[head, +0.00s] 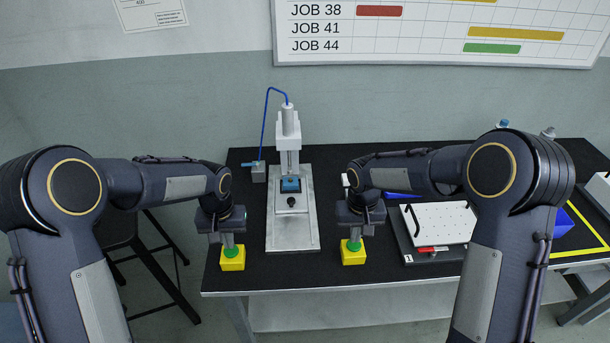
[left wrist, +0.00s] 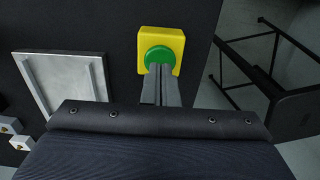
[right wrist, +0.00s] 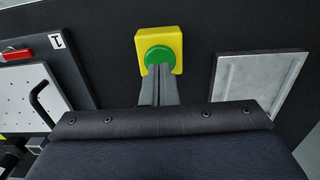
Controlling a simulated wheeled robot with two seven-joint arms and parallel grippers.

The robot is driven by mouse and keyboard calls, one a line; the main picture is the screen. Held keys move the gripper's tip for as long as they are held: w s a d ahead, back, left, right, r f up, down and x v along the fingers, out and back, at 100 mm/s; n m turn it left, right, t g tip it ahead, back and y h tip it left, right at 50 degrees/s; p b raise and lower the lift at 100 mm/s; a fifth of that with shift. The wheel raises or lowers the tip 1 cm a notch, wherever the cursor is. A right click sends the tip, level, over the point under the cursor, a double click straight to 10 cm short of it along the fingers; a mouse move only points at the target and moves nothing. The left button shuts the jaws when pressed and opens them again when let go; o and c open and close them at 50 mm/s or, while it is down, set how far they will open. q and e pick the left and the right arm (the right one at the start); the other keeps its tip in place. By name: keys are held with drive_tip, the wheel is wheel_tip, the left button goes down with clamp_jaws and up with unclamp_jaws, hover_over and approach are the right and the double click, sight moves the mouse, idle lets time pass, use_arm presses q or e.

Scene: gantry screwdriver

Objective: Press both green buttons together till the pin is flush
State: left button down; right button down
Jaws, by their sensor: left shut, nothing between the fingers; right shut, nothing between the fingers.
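Two yellow boxes with green buttons stand near the table's front edge. The left green button (head: 232,251) is under my left gripper (head: 229,243), whose shut fingertips are at its top. It also shows in the left wrist view (left wrist: 158,56). The right green button (head: 354,245) is under my right gripper (head: 354,239), also shut, with its tips at the button. It shows in the right wrist view (right wrist: 159,56). Whether the tips press cannot be told. The press (head: 289,130) stands between them, its ram over a blue part (head: 290,185) on a fixture. The pin is too small to make out.
A grey base plate (head: 309,235) lies between the two boxes. At right are a white perforated board (head: 440,222) with a black handle, a red piece (head: 433,249) and a blue bin (head: 562,225). A small valve block (head: 259,172) stands left of the press.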

sight(231, 251)
use_arm(q)
drive_tip(key=shift+f, duration=0.85)
idle(0.3)
use_arm(e)
drive_tip(key=shift+f, duration=0.9)
use_arm(q)
drive_tip(key=shift+f, duration=0.25)
use_arm(e)
drive_tip(key=shift+f, duration=0.2)
idle(2.2)
